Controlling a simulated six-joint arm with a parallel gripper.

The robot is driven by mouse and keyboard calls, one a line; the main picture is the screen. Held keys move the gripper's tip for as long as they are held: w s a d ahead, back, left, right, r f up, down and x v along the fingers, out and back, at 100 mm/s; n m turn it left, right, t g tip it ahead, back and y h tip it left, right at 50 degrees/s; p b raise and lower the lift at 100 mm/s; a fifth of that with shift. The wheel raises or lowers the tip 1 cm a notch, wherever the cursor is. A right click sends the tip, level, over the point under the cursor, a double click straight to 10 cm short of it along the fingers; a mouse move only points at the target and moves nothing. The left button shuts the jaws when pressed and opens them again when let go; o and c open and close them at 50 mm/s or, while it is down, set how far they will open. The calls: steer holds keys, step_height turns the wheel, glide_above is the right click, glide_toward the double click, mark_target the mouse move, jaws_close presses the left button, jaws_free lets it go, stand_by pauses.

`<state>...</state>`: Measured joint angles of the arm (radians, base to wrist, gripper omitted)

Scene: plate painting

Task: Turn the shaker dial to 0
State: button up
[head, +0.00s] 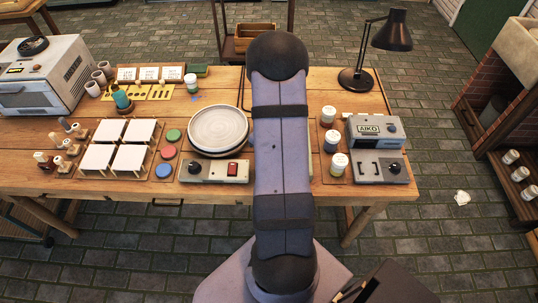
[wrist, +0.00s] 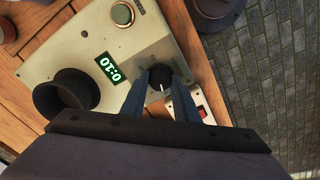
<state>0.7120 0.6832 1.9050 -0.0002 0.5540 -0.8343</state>
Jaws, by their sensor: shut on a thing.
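The shaker (wrist: 115,45), a pale box, shows in the wrist view, with a lit green display (wrist: 109,66) that reads 0:10. Its black round dial (wrist: 160,74) has a white pointer mark on its face. My gripper (wrist: 160,84) has its two fingers shut on the dial, one on each side. A green round button (wrist: 122,14) sits near the shaker's edge, and a black cup-like holder (wrist: 68,96) stands on it. In the head view my arm hides the gripper and the shaker.
A control box (head: 215,172) with a red switch and black knob stands in front of the round turntable (head: 218,130). The red switch (wrist: 203,111) shows beside my finger. Paint jars (head: 339,164) and a grey AIKO machine (head: 375,133) stand right of my arm.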

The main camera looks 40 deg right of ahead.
steer(key=shift+n, duration=0.5)
steer(key=o, duration=1.1)
steer(key=shift+c, duration=0.2)
steer(key=shift+r, duration=0.1)
steer(key=shift+r+b, duration=0.85)
steer(key=shift+r, duration=2.75)
